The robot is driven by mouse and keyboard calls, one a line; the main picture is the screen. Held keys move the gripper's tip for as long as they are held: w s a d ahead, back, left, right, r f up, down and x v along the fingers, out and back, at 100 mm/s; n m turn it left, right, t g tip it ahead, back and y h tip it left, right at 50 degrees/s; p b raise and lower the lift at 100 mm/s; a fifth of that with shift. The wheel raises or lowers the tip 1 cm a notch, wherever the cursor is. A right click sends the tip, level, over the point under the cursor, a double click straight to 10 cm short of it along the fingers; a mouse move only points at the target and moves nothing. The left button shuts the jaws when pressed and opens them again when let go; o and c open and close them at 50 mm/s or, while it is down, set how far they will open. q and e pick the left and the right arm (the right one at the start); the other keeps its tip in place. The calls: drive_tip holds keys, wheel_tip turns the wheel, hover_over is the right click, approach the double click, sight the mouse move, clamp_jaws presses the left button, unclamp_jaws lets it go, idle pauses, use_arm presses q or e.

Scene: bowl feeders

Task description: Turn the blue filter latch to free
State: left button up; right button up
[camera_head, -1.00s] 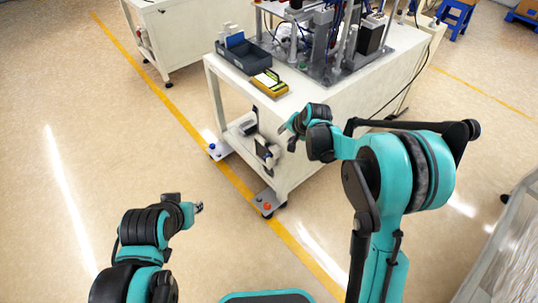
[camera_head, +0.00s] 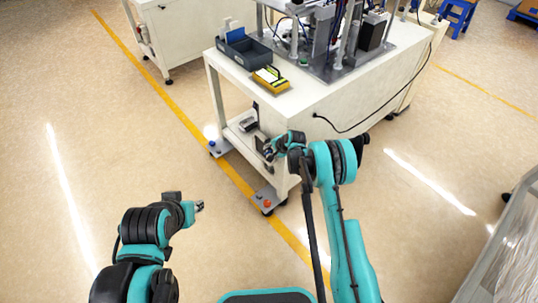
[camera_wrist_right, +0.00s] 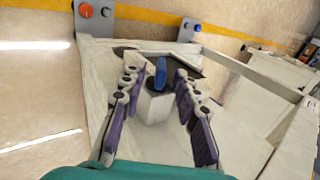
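The blue filter latch (camera_wrist_right: 161,72) stands upright on a dark round base on top of a white block-shaped filter unit (camera_wrist_right: 155,104) in the right wrist view. My right gripper (camera_wrist_right: 156,80) is open, its two purple-padded fingers apart on either side of the latch and unit. I cannot tell from this angle whether the fingertips reach the latch's depth; no contact shows. In the head view my right gripper (camera_head: 268,153) is at the open lower end of the white machine table and hides the latch. My left gripper (camera_head: 199,206) hangs apart over the floor; its fingers are too small to read.
The white machine table (camera_head: 310,100) has a lower shelf and legs around the right gripper. A dark bin (camera_head: 245,52) and a yellow device (camera_head: 270,79) sit on top. Floor plates with a red knob (camera_head: 267,203) and a blue knob (camera_head: 212,143) are near its feet.

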drive_tip(key=shift+x, duration=0.75)
clamp_jaws()
drive_tip(key=shift+s+d+f+t+y, duration=0.1)
drive_tip(key=shift+t+y, duration=0.2)
drive_tip(key=shift+t, duration=0.15)
drive_tip(key=shift+s+d+f+t+y, duration=0.1)
drive_tip(key=shift+t+y, duration=0.2)
drive_tip(key=shift+t, duration=0.15)
drive_tip(key=t+y, duration=0.2)
drive_tip(key=shift+f+t, duration=0.15)
drive_tip(key=shift+t, duration=0.25)
